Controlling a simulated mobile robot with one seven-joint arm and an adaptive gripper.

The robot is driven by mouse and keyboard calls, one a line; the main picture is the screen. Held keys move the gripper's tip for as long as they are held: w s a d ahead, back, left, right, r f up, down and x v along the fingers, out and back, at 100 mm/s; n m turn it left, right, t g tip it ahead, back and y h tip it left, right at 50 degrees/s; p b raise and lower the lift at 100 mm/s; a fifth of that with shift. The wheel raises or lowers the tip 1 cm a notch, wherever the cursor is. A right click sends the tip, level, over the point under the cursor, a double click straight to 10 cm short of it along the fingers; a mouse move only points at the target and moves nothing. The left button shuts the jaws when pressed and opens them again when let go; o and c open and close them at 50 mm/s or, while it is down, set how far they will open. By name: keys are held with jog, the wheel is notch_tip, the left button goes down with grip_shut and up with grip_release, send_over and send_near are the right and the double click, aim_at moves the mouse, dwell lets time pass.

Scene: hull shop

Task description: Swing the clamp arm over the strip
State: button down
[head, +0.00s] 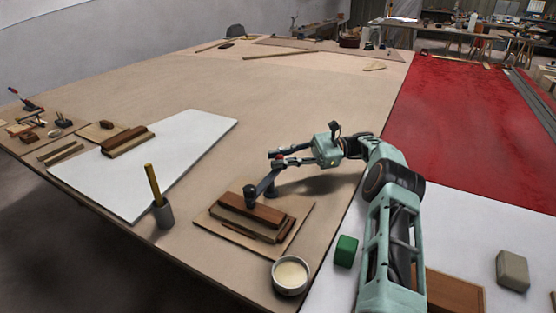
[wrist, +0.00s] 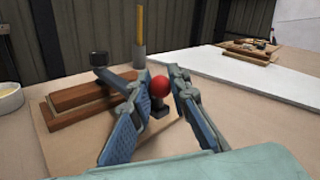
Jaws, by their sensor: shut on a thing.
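The clamp arm (head: 264,183) is a dark blue-grey bar with a dark cylindrical pad (head: 250,193) at its end. The pad shows over the far edge of the brown wooden strip (head: 262,213); I cannot tell whether it touches. In the wrist view the pad (wrist: 98,58) is left of my fingers, by the stacked strip (wrist: 85,94). My gripper (head: 279,158) is at the clamp's pivot end. In the wrist view my gripper (wrist: 157,82) has its fingers either side of a red ball knob (wrist: 159,87), shut on it. The left finger hides part of the arm.
A thin board (head: 212,224) lies under the strip. A cream-filled bowl (head: 290,276) and green block (head: 346,250) are near the front. A grey cup (head: 163,215) with a yellow stick stands left. A white panel (head: 190,140) lies flat; the bench beyond is largely clear.

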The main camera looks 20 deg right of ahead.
dwell(0.5)
jog(key=c, duration=1.8)
grip_release()
notch_tip(320, 180, up, 10)
jog(key=shift+r, duration=0.1)
